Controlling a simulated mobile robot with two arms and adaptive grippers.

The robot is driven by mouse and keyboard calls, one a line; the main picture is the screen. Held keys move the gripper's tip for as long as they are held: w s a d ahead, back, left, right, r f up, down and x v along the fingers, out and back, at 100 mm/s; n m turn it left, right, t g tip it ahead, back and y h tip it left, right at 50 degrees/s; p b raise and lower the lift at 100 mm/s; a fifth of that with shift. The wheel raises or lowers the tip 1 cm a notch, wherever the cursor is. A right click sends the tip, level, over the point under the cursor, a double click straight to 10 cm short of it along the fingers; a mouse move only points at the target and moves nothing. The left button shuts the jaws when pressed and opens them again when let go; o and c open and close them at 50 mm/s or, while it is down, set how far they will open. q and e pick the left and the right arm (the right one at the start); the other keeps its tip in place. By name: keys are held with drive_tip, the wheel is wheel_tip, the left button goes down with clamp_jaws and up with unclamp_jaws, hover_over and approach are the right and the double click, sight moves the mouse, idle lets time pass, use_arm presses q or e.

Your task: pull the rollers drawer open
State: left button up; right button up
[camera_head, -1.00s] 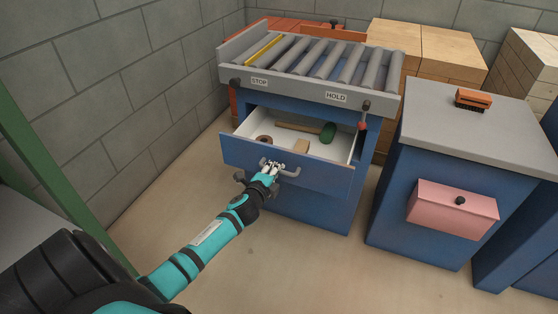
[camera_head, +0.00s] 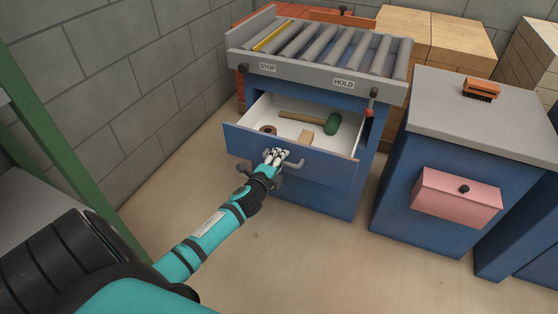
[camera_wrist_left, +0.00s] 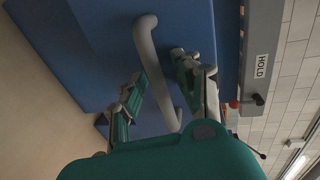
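The blue rollers drawer (camera_head: 320,168) sits under the roller top and is pulled partly out. Its white inside holds a green-headed mallet (camera_head: 333,124), a tan block (camera_head: 305,136) and a brown ring (camera_head: 268,129). My left gripper (camera_head: 276,155) is at the grey handle (camera_head: 296,164) on the drawer front. In the left wrist view the handle bar (camera_wrist_left: 155,65) runs between the two spread fingers (camera_wrist_left: 158,72). Blue shows between the bar and the right-hand finger, so the fingers are open around it. My right gripper is not in view.
The roller table (camera_head: 330,48) carries STOP and HOLD labels and a red-tipped lever (camera_head: 370,108). A grey-topped blue cabinet (camera_head: 430,165) with a pink drawer (camera_head: 455,198) stands at right. A block wall (camera_head: 130,90) is at left. Floor before the drawer is clear.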

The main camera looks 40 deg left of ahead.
use_arm(q)
drive_tip(key=v, duration=1.2)
idle(0.5)
